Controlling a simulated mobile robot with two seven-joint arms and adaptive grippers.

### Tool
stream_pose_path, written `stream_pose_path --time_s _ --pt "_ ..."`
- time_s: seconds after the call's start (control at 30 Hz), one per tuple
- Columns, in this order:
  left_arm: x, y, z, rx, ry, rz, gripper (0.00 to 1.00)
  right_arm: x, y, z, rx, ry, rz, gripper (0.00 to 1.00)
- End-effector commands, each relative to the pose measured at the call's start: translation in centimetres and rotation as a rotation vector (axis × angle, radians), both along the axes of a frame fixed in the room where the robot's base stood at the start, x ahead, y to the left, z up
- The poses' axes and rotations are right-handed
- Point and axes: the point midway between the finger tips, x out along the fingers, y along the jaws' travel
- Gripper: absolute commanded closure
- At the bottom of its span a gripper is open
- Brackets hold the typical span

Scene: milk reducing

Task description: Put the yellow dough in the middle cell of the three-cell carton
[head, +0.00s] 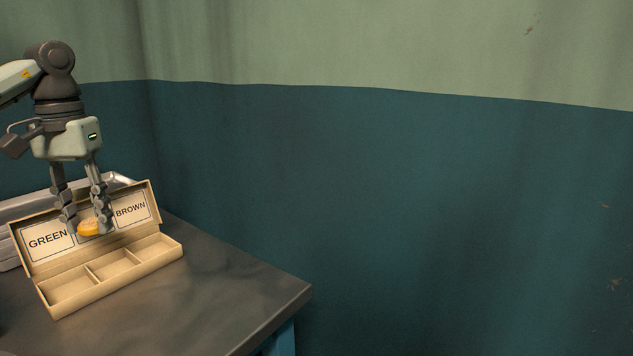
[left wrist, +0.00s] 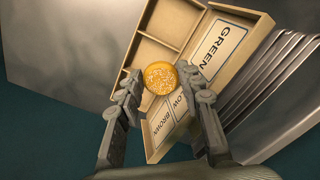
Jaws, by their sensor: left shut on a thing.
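The three-cell carton (head: 123,277) stands open on the table, its lid upright at the back with the labels GREEN and BROWN readable at the two ends. Its cells look empty in the head view. The yellow dough (head: 89,227) is a round lump with pale specks on top; it also shows in the left wrist view (left wrist: 160,77). My left gripper (head: 87,224) points down and is shut on the dough, holding it above the carton in front of the lid's middle label, which is mostly hidden. In the left wrist view the fingers (left wrist: 163,92) flank the dough. My right gripper is not in view.
A metal tray or stack of trays (head: 117,180) lies behind the carton. The dark table (head: 225,290) is bare to the right of the carton, up to its right edge. A green and teal wall (head: 400,180) stands behind.

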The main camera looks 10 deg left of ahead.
Motion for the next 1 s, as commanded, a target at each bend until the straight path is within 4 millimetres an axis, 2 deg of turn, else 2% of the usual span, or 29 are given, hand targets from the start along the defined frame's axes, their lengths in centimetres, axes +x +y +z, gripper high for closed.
stream_pose_path --time_s 0.2,0.57,0.6,0.77,1.0 --pt "0.0 0.0 -1.5 0.000 0.002 0.000 0.83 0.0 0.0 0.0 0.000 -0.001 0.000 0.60" --pt "0.0 0.0 -1.7 -0.001 -0.001 0.000 0.83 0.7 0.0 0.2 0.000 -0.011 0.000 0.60" --pt "0.0 0.0 -1.7 -0.001 -0.001 0.000 0.61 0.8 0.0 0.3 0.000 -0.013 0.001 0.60" --pt "0.0 0.0 -1.7 -0.001 0.000 0.000 0.42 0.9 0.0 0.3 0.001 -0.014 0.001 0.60" --pt "0.0 0.0 -1.7 0.000 -0.001 0.001 0.40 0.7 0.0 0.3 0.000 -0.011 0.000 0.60"
